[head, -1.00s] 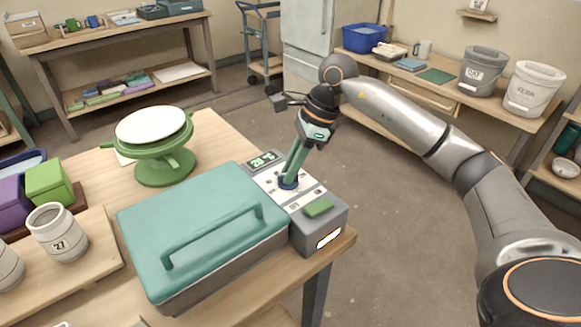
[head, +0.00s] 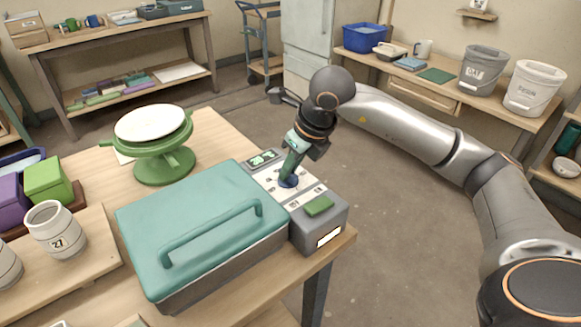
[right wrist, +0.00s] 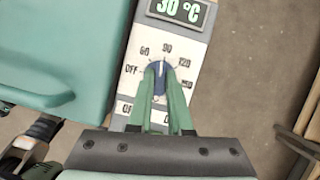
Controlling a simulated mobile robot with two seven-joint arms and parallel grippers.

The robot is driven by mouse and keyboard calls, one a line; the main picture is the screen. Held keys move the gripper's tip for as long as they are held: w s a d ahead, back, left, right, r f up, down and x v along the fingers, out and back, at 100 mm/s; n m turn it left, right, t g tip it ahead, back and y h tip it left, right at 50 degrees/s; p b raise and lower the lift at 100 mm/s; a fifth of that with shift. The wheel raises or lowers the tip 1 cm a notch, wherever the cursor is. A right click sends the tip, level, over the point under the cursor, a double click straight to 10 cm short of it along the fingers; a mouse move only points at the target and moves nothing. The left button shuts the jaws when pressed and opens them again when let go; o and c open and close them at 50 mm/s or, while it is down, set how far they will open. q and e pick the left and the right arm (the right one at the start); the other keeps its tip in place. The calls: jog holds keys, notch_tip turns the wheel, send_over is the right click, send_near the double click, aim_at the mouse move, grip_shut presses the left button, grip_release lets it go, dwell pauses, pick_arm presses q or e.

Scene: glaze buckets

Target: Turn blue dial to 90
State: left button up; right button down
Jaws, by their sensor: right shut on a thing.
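The blue dial (head: 289,181) sits on the white control panel (head: 314,190) of the teal-lidded box. In the right wrist view the dial (right wrist: 157,70) is partly covered by green fingers; its white mark points up, close to the 90 label (right wrist: 167,48). Labels OFF, 60, 90, 120 and 150 ring it. The display (right wrist: 180,10) reads 30 °C. My right gripper (head: 290,168) is shut on the dial, with one finger on each side of it.
The teal lid with its handle (head: 215,232) lies left of the panel. A green button (head: 319,206) sits near the panel's front. The floor right of the table is clear.

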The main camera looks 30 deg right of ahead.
jog(key=shift+m+h, duration=0.4)
jog(key=shift+m, duration=0.6)
jog(key=c, duration=0.8)
grip_release()
jog(key=shift+c, duration=0.2)
jog(key=p+v, duration=0.1)
jog(key=v, duration=1.1)
jog(key=shift+s+r, duration=0.15)
jog(key=shift+r, duration=0.1)
